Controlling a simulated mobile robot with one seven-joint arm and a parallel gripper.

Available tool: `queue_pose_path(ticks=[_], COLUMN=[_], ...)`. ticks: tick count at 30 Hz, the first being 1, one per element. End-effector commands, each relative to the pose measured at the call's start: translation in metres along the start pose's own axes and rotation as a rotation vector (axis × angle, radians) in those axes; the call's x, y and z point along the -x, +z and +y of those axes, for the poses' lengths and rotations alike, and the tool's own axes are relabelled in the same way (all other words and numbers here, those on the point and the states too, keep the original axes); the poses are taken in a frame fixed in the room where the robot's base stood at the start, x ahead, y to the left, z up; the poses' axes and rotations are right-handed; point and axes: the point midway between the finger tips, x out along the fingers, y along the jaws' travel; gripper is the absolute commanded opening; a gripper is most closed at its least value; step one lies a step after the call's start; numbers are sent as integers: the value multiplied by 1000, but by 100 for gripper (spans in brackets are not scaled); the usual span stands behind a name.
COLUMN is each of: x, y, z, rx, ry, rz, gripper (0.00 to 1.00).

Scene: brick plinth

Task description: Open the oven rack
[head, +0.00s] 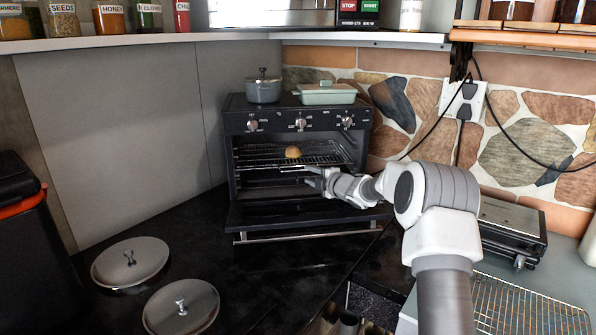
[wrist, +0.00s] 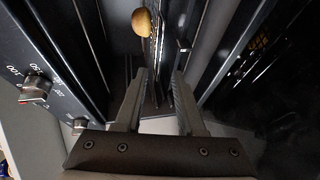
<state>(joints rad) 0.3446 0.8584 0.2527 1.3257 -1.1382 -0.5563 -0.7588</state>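The black oven (head: 298,120) stands on the dark counter with its door (head: 300,222) folded down open. A wire oven rack (head: 262,157) lies level in the cavity and bears a round brown roll (head: 292,152). My gripper (head: 312,180) is at the right front of the cavity, just below the rack's front edge and above the door. In the wrist view my gripper (wrist: 158,80) is open, its two fingers apart. The rack (wrist: 157,35) shows nearly edge-on in line with the finger gap, with the roll (wrist: 141,21) beside it. Whether the fingers touch it I cannot tell.
A grey pot (head: 263,90) and a pale green dish (head: 326,94) stand on the oven. Two round lids (head: 130,262) (head: 181,307) lie on the counter at left. A grill appliance (head: 510,228) and another wire rack (head: 528,308) are at right. A shelf (head: 230,38) runs above.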

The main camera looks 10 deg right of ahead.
Motion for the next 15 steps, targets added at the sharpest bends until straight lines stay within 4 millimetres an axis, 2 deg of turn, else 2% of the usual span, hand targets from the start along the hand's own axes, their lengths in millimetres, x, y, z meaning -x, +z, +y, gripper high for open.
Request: queue_pose_path(ticks=[6, 15], x=[-31, -64], y=[0, 0], z=[1, 1], rx=[-1, 0], ry=[1, 0], rz=[1, 1], gripper=[38, 38])
